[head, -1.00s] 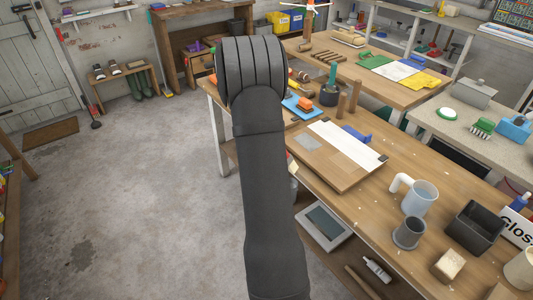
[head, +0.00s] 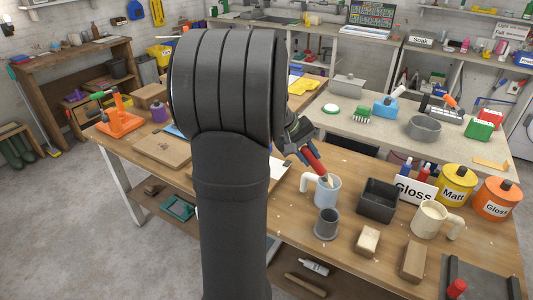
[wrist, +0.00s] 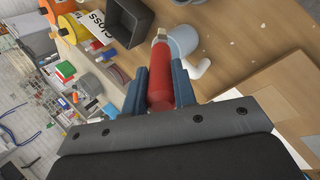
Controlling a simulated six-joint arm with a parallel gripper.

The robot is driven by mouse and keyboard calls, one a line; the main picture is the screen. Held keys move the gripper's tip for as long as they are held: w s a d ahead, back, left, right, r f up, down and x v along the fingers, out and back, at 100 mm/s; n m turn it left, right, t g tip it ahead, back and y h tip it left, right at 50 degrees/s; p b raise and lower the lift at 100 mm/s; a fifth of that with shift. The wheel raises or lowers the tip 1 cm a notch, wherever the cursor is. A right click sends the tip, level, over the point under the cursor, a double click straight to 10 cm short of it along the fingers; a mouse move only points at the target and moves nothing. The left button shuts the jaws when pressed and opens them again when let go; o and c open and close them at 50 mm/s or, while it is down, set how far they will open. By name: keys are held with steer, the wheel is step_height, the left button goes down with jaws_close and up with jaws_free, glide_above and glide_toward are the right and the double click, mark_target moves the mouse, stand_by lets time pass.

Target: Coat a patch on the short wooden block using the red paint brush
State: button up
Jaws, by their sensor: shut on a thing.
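My gripper (head: 302,138) is shut on the red paint brush (head: 316,160), whose handle also lies between the blue fingers in the wrist view (wrist: 158,88). The brush slants down to the right, its pale tip overlapping the mouth of the light blue mug (head: 327,194). I cannot tell whether the tip is inside the mug or above it. The mug also shows beside the tip in the wrist view (wrist: 184,40). A short wooden block (head: 367,240) lies on the bench in front of the black box, apart from the gripper. A longer wooden block (head: 412,261) lies to its right.
A dark grey cup (head: 326,225) stands in front of the mug. A black open box (head: 378,201) is to its right, with a Gloss sign (head: 414,192), a cream mug (head: 431,220) and yellow (head: 457,186) and orange (head: 497,199) paint cans beyond. My arm hides part of the bench.

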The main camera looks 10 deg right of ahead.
steer(key=s+d+r, duration=0.3)
steer(key=s+d, duration=0.8)
steer(key=s, duration=0.2)
steer(key=shift+f, duration=2.4)
steer(key=shift+s+a+f, duration=1.3)
steer(key=shift+a+f, duration=0.1)
steer(key=shift+f, duration=2.1)
step_height(320, 180, up, 8)
steer(key=w+d, duration=0.2)
steer(key=shift+w+d, duration=0.3)
steer(key=shift+d, duration=0.05)
